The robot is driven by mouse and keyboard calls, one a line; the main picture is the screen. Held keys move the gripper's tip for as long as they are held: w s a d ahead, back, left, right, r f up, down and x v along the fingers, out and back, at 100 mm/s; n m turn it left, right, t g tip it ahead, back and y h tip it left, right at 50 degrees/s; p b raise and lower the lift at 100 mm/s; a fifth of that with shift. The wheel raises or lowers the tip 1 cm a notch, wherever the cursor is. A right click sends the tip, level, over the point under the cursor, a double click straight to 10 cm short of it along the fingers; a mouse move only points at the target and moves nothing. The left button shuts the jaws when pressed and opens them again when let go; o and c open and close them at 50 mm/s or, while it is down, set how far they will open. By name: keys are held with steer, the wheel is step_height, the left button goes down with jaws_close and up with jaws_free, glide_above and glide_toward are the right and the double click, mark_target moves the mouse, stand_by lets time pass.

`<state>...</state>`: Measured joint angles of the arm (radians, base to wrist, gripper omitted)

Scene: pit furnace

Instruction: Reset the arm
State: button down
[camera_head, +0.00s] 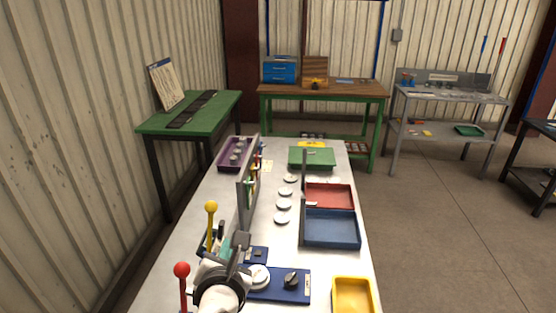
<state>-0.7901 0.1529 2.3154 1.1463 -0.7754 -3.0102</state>
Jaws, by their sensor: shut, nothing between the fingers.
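My arm rises from the bottom edge of the head view, left of the middle, with a white and black wrist. My gripper (240,243) points away over the long grey bench (270,245). Its fingers look shut and nothing shows between them. It is above the near part of the bench, close to the near end of an upright grey panel (248,185). I cannot tell whether it touches anything. My wrist partly hides a blue plate (299,287) with a white disc (258,276) and a black knob (291,279).
Left of my arm stand a red-ball lever (182,270) and a yellow-ball lever (211,207). To the right lie a yellow tray (336,303), blue tray (331,244) and red tray (347,206). Several white discs (283,205) line the bench's middle. Bare floor (440,240) lies right.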

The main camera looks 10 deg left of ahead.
steer(key=s+d+f+n+g, duration=0.2)
steer(key=s+d+n+g, duration=0.4)
steer(key=n, duration=1.1)
steer(key=s+d+f+n+g+h, duration=0.1)
steer(key=s+d+n+g, duration=0.6)
steer(key=s+d+n, duration=0.7)
steer(key=s+f+n, duration=0.1)
steer(key=s+n, duration=0.1)
steer(key=s, duration=0.4)
steer(key=shift+s+d+f+n, duration=0.2)
steer(key=shift+s+f+n, duration=0.1)
steer(key=shift+s+n, duration=0.1)
steer(key=shift+w, duration=0.1)
